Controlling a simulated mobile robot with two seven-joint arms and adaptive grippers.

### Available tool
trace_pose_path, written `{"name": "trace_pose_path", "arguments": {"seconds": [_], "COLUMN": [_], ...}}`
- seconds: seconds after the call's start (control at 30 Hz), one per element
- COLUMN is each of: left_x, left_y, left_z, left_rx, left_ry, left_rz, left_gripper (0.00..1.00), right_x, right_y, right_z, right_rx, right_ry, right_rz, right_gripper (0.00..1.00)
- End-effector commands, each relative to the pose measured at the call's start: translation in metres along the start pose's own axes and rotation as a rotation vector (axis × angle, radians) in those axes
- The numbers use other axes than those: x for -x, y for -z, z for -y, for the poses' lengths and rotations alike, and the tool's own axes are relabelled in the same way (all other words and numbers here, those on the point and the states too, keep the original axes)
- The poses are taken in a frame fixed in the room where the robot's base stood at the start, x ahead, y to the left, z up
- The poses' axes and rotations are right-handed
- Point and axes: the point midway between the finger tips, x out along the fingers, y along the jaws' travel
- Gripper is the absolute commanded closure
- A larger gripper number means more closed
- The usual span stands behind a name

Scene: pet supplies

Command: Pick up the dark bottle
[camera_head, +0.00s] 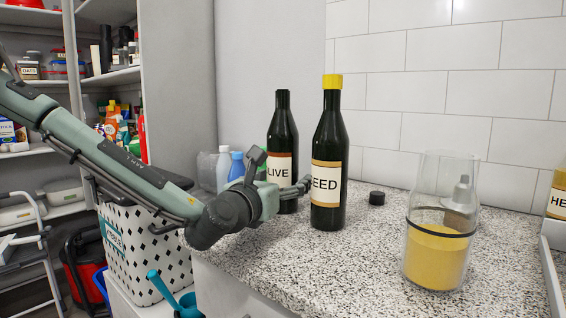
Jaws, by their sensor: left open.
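Two dark bottles stand upright on the speckled counter. One dark bottle with a yellow cap (328,130) has a cream label that reads "EED". My left gripper (280,172) is open, in front of the "LIVE" bottle and just left of the "EED" bottle. It covers part of the "LIVE" bottle's lower body. I cannot tell whether a finger touches either bottle. My right gripper is not in view.
A small black cap (377,198) lies right of the bottles. A clear jar with yellow contents (436,255) stands at the front right. Blue and clear bottles (237,166) stand behind my left gripper. A tiled wall (440,90) closes the back. The counter's front middle (320,270) is clear.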

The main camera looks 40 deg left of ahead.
Motion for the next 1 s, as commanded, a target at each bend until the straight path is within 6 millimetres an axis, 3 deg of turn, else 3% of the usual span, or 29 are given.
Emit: {"name": "trace_pose_path", "arguments": {"seconds": [0.27,0.77,1.0], "left_x": [-0.0043,-0.004,-0.0045], "left_y": [0.0005,0.0003,-0.0032], "left_z": [0.0003,0.0001,0.0003], "left_rx": [0.001,0.001,0.0], "left_ry": [0.0,0.0,0.0], "left_rz": [0.0,0.0,0.007], "left_gripper": [0.2,0.8,0.8], "right_x": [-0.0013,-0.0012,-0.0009], "right_y": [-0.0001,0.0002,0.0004], "right_z": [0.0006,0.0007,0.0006], "right_rx": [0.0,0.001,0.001], "right_ry": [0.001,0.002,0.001], "right_rz": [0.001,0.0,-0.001], "right_gripper": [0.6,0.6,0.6]}}
